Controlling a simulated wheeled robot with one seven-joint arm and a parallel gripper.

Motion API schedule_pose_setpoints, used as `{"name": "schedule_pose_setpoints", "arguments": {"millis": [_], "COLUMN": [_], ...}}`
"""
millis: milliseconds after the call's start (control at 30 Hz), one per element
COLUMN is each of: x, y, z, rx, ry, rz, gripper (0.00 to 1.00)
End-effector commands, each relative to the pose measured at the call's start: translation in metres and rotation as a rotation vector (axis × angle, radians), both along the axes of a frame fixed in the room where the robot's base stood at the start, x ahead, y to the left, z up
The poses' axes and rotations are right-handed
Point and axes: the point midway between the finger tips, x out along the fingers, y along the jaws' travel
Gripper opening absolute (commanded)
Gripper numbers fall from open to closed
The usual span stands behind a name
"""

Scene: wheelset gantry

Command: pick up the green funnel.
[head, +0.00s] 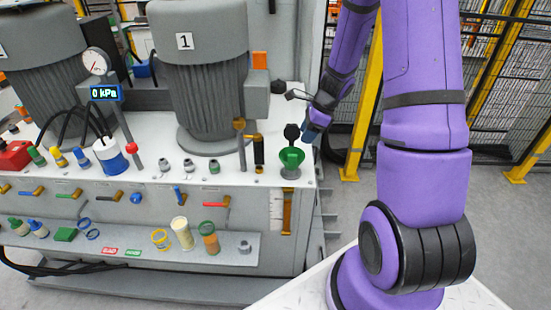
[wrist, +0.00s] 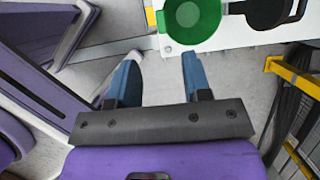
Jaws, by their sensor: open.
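The green funnel (head: 291,156) sits on a small grey fitting near the right end of the white bench top. A round black cap stands just behind it. In the wrist view the green funnel (wrist: 188,22) is at the top, cut off by the frame edge. My gripper (head: 312,127) is in the air to the right of the funnel and behind it in the head view. In the wrist view my gripper (wrist: 160,70) has its two blue fingers apart, with nothing between them. The funnel lies beyond the fingertips, apart from them.
The black cap (wrist: 267,11) is beside the funnel in the wrist view. A black and brass cylinder (head: 258,152) and a tall brass-topped post (head: 241,145) stand left of the funnel. A motor (head: 208,75) marked 1 is further left. Yellow fence posts (head: 362,115) stand right of the bench.

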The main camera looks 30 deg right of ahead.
Motion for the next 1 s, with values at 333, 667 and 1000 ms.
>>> {"name": "schedule_pose_setpoints", "arguments": {"millis": [333,667,1000], "x": [0.009,0.015,0.024], "y": [0.014,0.020,0.030], "z": [-0.043,-0.066,-0.097], "rx": [0.001,0.002,0.001], "ry": [0.003,0.002,0.002], "rz": [-0.002,-0.002,-0.001], "gripper": [0.45,0.45,0.45]}}
